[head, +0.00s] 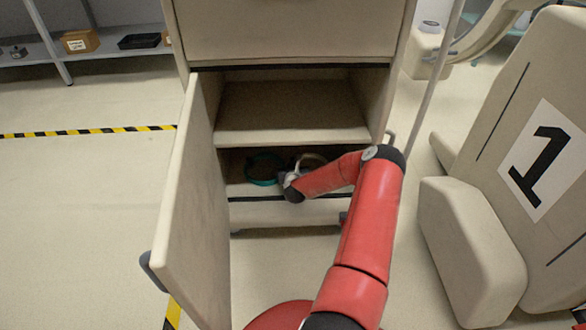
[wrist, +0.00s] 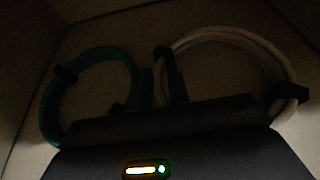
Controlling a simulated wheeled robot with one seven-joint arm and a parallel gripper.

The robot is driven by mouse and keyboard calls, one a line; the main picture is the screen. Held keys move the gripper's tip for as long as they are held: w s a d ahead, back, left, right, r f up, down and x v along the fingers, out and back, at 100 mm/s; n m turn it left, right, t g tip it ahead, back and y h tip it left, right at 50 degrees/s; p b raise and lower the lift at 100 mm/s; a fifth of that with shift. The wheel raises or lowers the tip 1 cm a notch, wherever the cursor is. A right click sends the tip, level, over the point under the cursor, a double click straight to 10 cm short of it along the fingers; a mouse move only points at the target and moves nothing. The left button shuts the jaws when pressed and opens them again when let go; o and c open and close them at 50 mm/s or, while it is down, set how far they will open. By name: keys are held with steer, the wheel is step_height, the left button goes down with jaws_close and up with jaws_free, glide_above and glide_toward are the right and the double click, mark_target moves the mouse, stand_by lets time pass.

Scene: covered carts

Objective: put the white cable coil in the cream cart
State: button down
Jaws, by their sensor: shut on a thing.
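The cream cart (head: 290,35) stands ahead with its door (head: 188,215) swung open to the left. My gripper (head: 294,172) reaches into its lower compartment; in the wrist view my gripper (wrist: 162,85) is shut on the left side of the white cable coil (wrist: 235,34). The white coil also shows in the head view (head: 315,157), partly hidden by my wrist. It is inside the compartment, at or just above its floor; the dim light does not show which. A teal coil (head: 264,181) lies just left of it and shows in the wrist view too (wrist: 92,54).
A shelf board (head: 290,136) is close above my gripper, and the compartment walls are near on both sides. A cream seat-like piece with a black 1 (head: 540,170) stands to the right. A pole (head: 437,85) rises beside the cart. The floor at left is clear.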

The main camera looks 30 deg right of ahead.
steer(key=shift+f, duration=0.15)
steer(key=c, duration=1.6)
jaws_free()
